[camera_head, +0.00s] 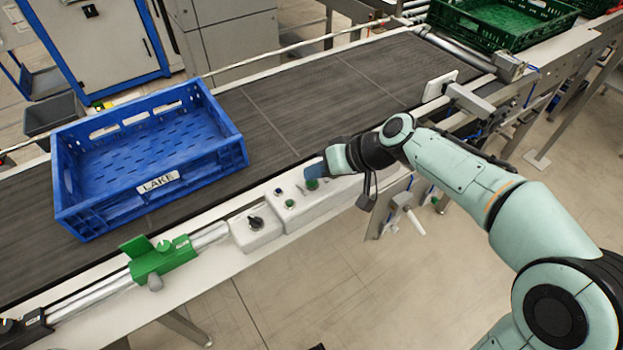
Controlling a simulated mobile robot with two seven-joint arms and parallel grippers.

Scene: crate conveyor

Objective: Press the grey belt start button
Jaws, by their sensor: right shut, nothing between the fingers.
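My right gripper (314,172) is shut and empty, over the right part of the white control box (262,232) on the conveyor's front edge. Its fingertips are at or just above a green button (312,184); I cannot tell whether they touch. A blue button (278,191) and another green button (290,203) show to the left, and a black knob (256,223) sits further left. I cannot make out a grey button; the gripper hides part of the box. My left gripper is not in view.
A blue crate (243,152) labelled LAKE stands on the dark belt (310,100) at left. A green crate (520,38) is at the far right end. A green clamp (160,257) sits on the front rail. The belt between the crates is clear.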

